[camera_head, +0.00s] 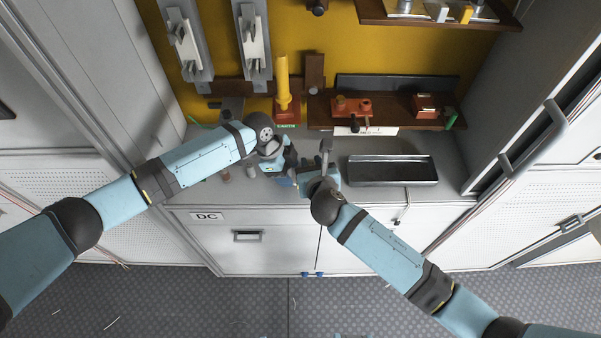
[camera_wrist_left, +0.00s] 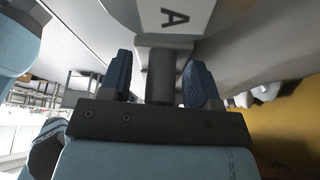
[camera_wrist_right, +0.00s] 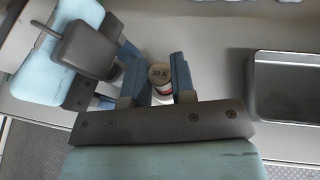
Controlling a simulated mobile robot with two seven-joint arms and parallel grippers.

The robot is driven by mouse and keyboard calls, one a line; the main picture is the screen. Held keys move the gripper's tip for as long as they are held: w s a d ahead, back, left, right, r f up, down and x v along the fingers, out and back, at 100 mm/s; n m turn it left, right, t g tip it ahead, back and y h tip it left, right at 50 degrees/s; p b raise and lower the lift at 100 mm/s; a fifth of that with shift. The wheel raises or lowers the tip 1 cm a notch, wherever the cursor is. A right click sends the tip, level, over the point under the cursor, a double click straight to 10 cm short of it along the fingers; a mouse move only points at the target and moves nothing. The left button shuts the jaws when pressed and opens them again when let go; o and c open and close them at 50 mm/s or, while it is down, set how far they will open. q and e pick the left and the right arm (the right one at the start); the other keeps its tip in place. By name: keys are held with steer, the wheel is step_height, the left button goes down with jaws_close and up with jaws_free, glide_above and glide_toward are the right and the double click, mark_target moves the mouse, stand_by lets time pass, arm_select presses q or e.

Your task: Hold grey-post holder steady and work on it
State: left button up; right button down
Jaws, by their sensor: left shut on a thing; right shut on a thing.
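In the left wrist view, my left gripper (camera_wrist_left: 160,82) is shut on a grey post (camera_wrist_left: 161,80). The post leads up to a pale grey round body, the holder (camera_wrist_left: 185,35), marked "A". In the right wrist view, my right gripper (camera_wrist_right: 155,65) is shut on a small cylindrical fuse (camera_wrist_right: 160,74) with a "30 A" top and a red and white side. A dark grey block (camera_wrist_right: 88,48) sits beside my left gripper there. In the head view, my left gripper (camera_head: 285,163) and right gripper (camera_head: 309,179) are close together over the counter. The grippers hide the contact between fuse and holder.
An empty grey metal tray (camera_head: 392,183) lies right of the grippers on the counter. Behind stand a yellow cylinder (camera_head: 282,80) on a red base and a dark shelf (camera_head: 385,112) with red-brown fittings. Cabinet doors with handles flank both sides.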

arm_select(q)
steer(key=shift+s+a+f, duration=0.15)
steer(key=shift+s+f, duration=0.05)
steer(key=shift+f, duration=0.15)
arm_select(e)
steer(key=shift+r, duration=2.75)
steer(key=shift+d, duration=0.15)
steer(key=s+d+r, duration=0.1)
steer(key=d+r, duration=0.3)
steer(key=d, duration=0.2)
steer(key=shift+d, duration=0.3)
steer(key=shift+s, duration=0.1)
arm_select(q)
steer(key=o, duration=1.1)
steer(key=shift+w+r, duration=0.1)
steer(key=shift+w, duration=0.05)
steer(key=shift+o, duration=0.2)
steer(key=shift+w, duration=0.1)
